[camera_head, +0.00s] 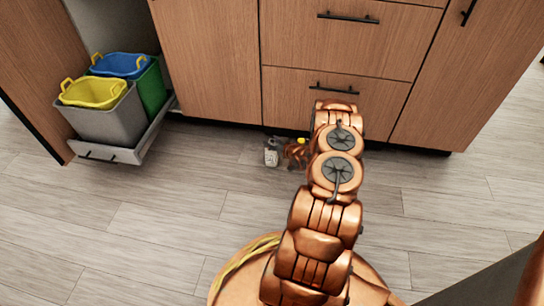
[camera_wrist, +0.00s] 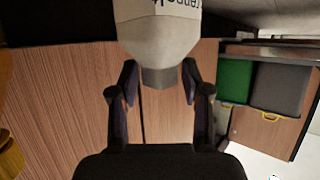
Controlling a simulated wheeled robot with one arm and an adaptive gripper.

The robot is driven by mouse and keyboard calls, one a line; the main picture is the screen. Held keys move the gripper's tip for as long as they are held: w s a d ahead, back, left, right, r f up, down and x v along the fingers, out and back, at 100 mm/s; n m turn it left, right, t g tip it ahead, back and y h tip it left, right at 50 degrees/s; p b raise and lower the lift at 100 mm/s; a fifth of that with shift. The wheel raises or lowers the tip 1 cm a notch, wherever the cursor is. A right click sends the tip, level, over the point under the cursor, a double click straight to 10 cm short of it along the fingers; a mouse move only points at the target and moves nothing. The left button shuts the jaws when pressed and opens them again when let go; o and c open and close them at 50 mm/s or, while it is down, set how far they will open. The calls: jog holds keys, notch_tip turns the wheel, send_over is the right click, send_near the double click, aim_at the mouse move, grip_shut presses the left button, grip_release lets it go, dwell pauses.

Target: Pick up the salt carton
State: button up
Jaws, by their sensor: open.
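A pale carton with dark lettering, which I take as the salt carton (camera_wrist: 158,38), shows at the top of the wrist view, with its tapered top and grey end pointing down in that picture. My gripper (camera_wrist: 159,80) is open, with one dark finger on each side of the grey end. I cannot tell whether either finger touches it. In the head view, a small white item with dark marks, likely the same carton (camera_head: 271,156), stands on the floor by the cabinet base. My arm hides much of the area to its right.
A yellow-topped item (camera_head: 302,141) is close to the right of the carton; a yellow shape (camera_wrist: 10,158) shows at the wrist view's left edge. Wooden cabinets (camera_head: 208,60) rise behind. A pulled-out drawer with bins (camera_head: 100,112) is at the left. Floor in front is clear.

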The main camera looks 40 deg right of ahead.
jog(key=shift+b+x, duration=0.45)
jog(key=shift+x, duration=0.8)
jog(key=shift+w, duration=0.25)
grip_shut()
